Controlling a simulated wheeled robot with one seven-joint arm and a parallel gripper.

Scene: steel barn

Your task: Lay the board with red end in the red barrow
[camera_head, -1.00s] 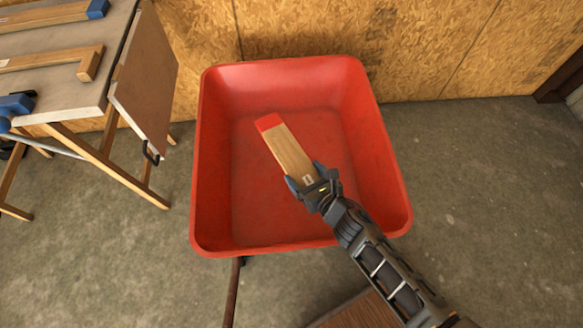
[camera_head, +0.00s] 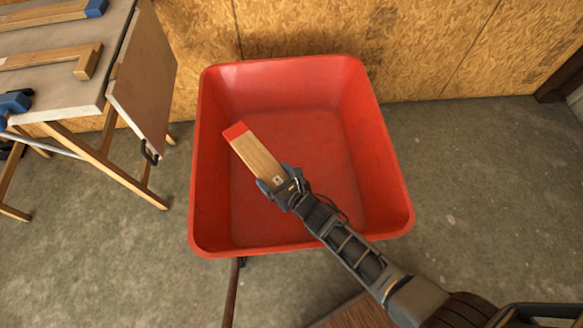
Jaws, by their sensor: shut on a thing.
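The board with the red end (camera_head: 254,155) is a short wooden piece, its red tip pointing to the upper left. My gripper (camera_head: 277,186) is shut on its lower right end. The red barrow (camera_head: 372,150) is a deep open tray in the middle of the view. Board and gripper show over the left middle of the tray, inside its rim as seen from above. I cannot tell how high the board is above the tray floor. My arm hides part of the barrow's lower right floor and front rim.
At the left stands a folding table (camera_head: 60,90) with a hinged leaf (camera_head: 143,85) beside the barrow. A wood-panel wall (camera_head: 430,50) rises behind. Bare concrete floor lies to the right.

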